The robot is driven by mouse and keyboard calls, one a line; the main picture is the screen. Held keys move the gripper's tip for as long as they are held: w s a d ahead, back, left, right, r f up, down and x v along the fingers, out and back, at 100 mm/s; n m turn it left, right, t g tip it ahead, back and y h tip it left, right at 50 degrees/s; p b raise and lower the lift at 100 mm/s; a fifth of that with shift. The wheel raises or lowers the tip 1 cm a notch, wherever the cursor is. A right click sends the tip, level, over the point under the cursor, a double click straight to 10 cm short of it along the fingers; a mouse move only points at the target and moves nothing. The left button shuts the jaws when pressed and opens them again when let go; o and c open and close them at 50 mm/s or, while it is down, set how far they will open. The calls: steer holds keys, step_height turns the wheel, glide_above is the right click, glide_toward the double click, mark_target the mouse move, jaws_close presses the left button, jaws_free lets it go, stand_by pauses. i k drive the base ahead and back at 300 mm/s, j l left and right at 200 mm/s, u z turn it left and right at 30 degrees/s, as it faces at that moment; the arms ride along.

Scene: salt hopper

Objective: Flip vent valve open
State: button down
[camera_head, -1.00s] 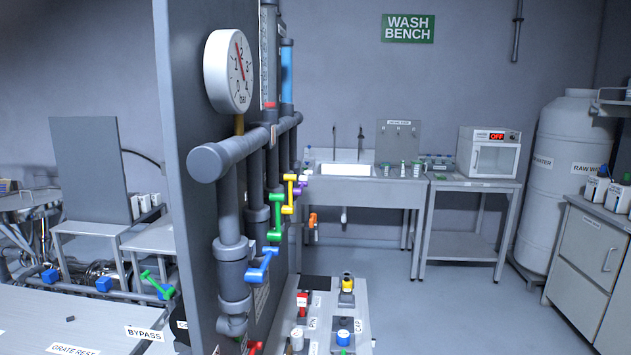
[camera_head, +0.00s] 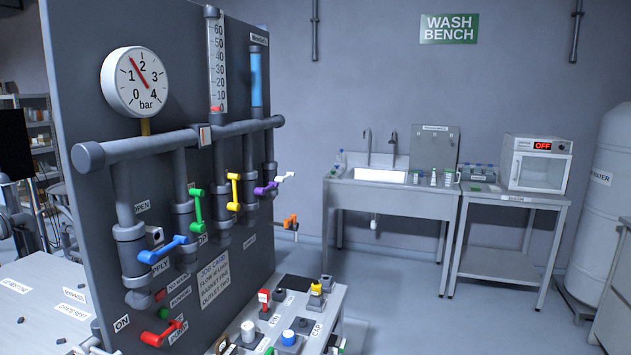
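A dark grey panel (camera_head: 75,95) carries a row of valves with coloured lever handles. They are a blue lever (camera_head: 162,250), a green lever (camera_head: 197,211), a yellow lever (camera_head: 233,192), a purple lever (camera_head: 265,188) and a white lever (camera_head: 285,177). An orange handle (camera_head: 290,222) sits at the panel's far end, and a red lever (camera_head: 163,333) sits low at the near end. I cannot read a label that says vent, so I cannot tell which lever is the vent valve. The blue lever slants up to the right; the green and yellow ones stand near upright. My gripper is not in view.
A pressure gauge (camera_head: 137,82) sits above the horizontal pipe (camera_head: 150,146). A low bench (camera_head: 328,300) with switches and knobs stands at the panel's foot. A sink (camera_head: 395,188) and a side table (camera_head: 510,200) with an oven line the back wall. Floor right of the low bench is clear.

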mark_target(278, 179)
steer(key=i+l, duration=1)
steer(key=l, duration=0.15)
steer(key=i+j, duration=0.25)
steer(key=i, duration=0.2)
steer(key=i+j, duration=0.25)
steer(key=i, duration=0.25)
steer(key=i+j, duration=0.25)
steer(key=i, duration=0.2)
